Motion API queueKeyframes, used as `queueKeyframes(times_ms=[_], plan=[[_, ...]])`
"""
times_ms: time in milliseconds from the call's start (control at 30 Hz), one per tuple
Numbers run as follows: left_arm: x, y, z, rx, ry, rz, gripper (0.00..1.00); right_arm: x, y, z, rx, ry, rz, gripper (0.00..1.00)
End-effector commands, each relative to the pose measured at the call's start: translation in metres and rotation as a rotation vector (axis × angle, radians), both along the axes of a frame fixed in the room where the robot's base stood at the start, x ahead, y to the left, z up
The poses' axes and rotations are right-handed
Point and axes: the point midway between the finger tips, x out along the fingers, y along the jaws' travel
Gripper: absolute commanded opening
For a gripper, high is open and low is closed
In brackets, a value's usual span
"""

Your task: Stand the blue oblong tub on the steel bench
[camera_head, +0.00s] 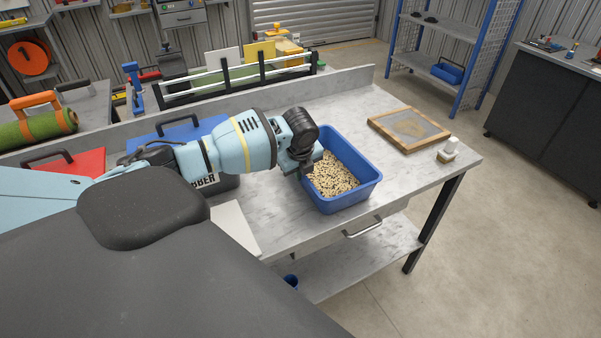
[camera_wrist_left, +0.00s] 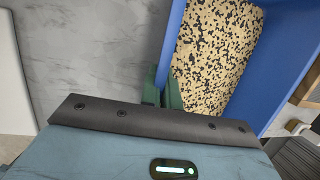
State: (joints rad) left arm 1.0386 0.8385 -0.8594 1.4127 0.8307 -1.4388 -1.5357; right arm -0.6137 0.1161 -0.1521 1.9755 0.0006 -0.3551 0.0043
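The blue oblong tub (camera_head: 355,198) is upright at the front part of the steel bench (camera_head: 405,185). It holds tan and black speckled granules (camera_head: 333,176). My left gripper (camera_head: 305,170) is at the tub's left rim. In the left wrist view, its green fingers (camera_wrist_left: 162,93) stand close together on either side of the blue tub wall (camera_wrist_left: 172,45), one outside and one inside. They look shut on that wall, though the fingertips are partly hidden. I cannot tell whether the tub's base touches the bench top. My right gripper is not in view.
A blue-lidded box (camera_head: 178,131) is left, behind my arm. A pale flat sheet (camera_head: 233,228) lies near the front edge. A rack with rails (camera_head: 235,78) stands behind.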

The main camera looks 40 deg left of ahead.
Motion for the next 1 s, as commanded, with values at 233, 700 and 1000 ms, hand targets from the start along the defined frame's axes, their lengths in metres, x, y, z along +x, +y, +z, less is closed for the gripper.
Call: queueKeyframes(times_ms=[233,700,1000], plan=[[0.001,0.000,0.001,0.000,-0.006,0.000,0.00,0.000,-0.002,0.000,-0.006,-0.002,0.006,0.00],[0.000,0.000,-0.003,0.000,-0.002,0.000,0.25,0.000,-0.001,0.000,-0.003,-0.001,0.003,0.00],[-0.001,-0.001,0.011,0.000,-0.005,0.000,0.25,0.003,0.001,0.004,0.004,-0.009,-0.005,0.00]])
